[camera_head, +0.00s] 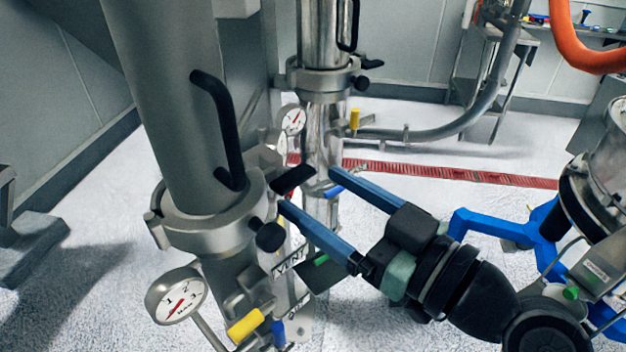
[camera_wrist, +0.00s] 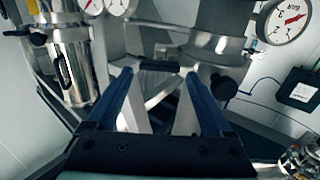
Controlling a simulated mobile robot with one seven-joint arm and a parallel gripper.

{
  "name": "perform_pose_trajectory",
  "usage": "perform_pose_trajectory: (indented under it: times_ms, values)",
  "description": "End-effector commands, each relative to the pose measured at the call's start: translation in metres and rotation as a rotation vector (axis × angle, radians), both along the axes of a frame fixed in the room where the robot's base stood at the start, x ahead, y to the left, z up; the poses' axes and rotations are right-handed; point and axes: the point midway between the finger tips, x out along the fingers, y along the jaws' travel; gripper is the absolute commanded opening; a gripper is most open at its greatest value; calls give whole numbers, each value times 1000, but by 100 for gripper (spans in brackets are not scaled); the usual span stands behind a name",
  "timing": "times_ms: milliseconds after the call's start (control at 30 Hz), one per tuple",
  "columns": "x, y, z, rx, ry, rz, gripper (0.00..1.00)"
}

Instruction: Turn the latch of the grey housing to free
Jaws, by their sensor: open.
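The grey housing (camera_head: 165,110) is a large grey cylinder with a black handle, seated in a metal clamp ring (camera_head: 205,232) at left in the head view. It shows at upper right in the wrist view (camera_wrist: 222,25). Its latch (camera_head: 293,178) is a short black lever sticking out from the ring; in the wrist view the latch (camera_wrist: 160,65) lies crosswise just beyond and between my fingertips. My gripper (camera_head: 313,187) has two long blue fingers, spread wide with nothing held. It also shows in the wrist view (camera_wrist: 158,76). Contact with the latch cannot be told.
A black knob (camera_head: 270,237) sits on the ring near my lower finger. A dial gauge (camera_head: 177,296) and a yellow-handled valve (camera_head: 248,324) are below. A polished cylinder (camera_head: 323,130) with its own clamp stands behind.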

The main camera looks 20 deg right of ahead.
Motion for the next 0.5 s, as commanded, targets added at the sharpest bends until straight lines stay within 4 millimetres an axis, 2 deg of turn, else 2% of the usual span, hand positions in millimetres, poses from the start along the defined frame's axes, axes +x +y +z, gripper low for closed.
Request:
perform_pose_trajectory:
  times_ms: [200, 500]
  values:
    - [18, 7, 0, 0, 1, 0, 85]
    - [19, 7, 0, 0, 0, -1, 85]
